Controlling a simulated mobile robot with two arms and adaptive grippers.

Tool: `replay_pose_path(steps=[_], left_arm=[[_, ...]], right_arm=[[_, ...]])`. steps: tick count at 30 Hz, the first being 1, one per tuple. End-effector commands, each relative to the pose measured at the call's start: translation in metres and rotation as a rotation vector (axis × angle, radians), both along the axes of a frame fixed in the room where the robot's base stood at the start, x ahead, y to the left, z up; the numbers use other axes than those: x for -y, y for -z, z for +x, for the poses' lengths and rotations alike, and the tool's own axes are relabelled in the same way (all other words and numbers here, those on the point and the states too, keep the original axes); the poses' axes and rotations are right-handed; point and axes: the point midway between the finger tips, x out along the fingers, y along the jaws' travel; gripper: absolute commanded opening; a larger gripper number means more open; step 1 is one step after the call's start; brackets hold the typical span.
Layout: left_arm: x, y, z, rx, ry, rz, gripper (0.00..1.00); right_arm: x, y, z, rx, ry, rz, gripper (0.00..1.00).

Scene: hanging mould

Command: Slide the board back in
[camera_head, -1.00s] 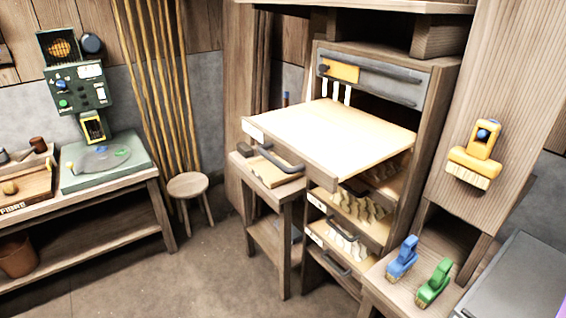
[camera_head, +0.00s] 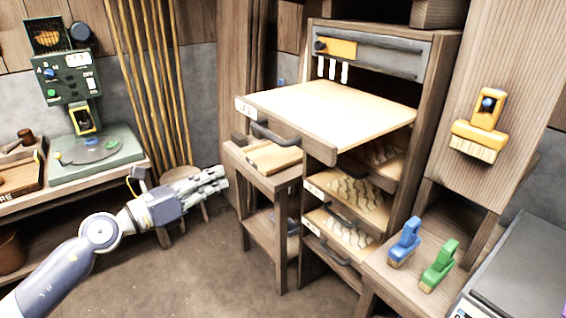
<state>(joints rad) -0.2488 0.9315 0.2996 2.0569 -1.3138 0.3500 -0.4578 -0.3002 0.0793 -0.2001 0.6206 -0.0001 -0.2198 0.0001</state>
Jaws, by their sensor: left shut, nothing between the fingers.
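The board (camera_head: 340,110) is a pale wooden drawer-like panel near the top of the wooden cabinet (camera_head: 437,90). It sticks well out of the cabinet toward the left front. Its front edge carries a dark curved handle (camera_head: 272,136) and a small white label. My left gripper (camera_head: 222,178) is shut and empty. It is in front and to the left of the board, lower in the picture than the handle and apart from it. My right gripper is not in view.
Lower drawers (camera_head: 345,192) with wavy-patterned contents also stick out a little. A small side table (camera_head: 262,180) stands below the board's left end. A stool (camera_head: 180,182) is behind my left gripper. Blue (camera_head: 404,240) and green (camera_head: 440,264) brushes stand at lower right.

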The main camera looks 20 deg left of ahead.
Motion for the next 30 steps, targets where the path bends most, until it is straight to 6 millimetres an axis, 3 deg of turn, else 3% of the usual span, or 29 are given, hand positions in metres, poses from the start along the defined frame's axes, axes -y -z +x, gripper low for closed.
replay_pose_path(steps=[1,4,10,20,30], left_arm=[[0.017,-0.012,-0.008,0.045,0.039,0.093,0.00],[0.038,-0.029,-0.019,0.111,0.086,0.222,0.00],[0.051,-0.040,-0.024,0.150,0.109,0.297,0.00],[0.065,-0.043,-0.002,0.150,0.107,0.291,0.00],[0.088,-0.044,0.032,0.149,0.106,0.287,0.00]], right_arm=[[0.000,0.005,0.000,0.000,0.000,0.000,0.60],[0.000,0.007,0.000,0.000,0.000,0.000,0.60],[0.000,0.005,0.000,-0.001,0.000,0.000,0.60],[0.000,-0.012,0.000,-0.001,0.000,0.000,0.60],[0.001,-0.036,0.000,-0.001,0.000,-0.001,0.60]])
